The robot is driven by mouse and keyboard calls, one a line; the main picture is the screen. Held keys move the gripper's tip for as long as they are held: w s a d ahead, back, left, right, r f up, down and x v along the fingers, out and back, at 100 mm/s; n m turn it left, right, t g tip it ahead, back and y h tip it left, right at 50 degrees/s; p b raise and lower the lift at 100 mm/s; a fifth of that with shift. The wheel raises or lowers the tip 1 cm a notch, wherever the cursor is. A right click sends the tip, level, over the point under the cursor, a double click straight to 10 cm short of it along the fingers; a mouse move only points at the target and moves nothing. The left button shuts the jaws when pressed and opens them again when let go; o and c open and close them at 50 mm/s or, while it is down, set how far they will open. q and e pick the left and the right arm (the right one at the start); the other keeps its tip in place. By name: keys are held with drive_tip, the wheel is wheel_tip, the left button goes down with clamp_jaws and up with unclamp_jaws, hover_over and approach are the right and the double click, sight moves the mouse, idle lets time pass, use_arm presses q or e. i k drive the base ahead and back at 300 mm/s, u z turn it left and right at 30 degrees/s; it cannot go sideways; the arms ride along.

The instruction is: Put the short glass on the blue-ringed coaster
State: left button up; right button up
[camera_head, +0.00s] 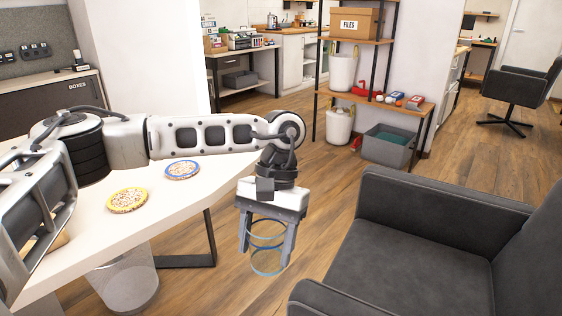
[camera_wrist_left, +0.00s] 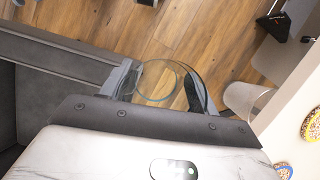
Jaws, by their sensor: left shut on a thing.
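My left gripper (camera_head: 266,250) is shut on the short glass (camera_head: 267,262), a clear tumbler with faint bluish rims. It holds the glass in the air beyond the table's right edge, between the table and the armchair. In the left wrist view the glass (camera_wrist_left: 160,82) sits between the fingers. The blue-ringed coaster (camera_head: 182,170) lies flat on the white table, empty, to the left of and above the gripper in the picture. A yellow-ringed coaster (camera_head: 127,200) lies nearer on the same table. In the left wrist view the blue-ringed coaster (camera_wrist_left: 283,170) is partly cut off. My right gripper is not in view.
The white table (camera_head: 80,255) is bare around the coasters. A wastebasket (camera_head: 125,280) stands under its edge. A dark grey armchair (camera_head: 420,235) fills the lower right. Wooden floor lies open between them; a shelf unit with a files box (camera_head: 357,24) stands behind.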

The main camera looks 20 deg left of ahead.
sight(181, 169)
drive_tip(key=z, duration=1.3)
drive_tip(key=k, duration=1.3)
drive_tip(key=u, duration=1.45)
drive_tip(key=i, duration=0.25)
drive_tip(key=z, duration=0.05)
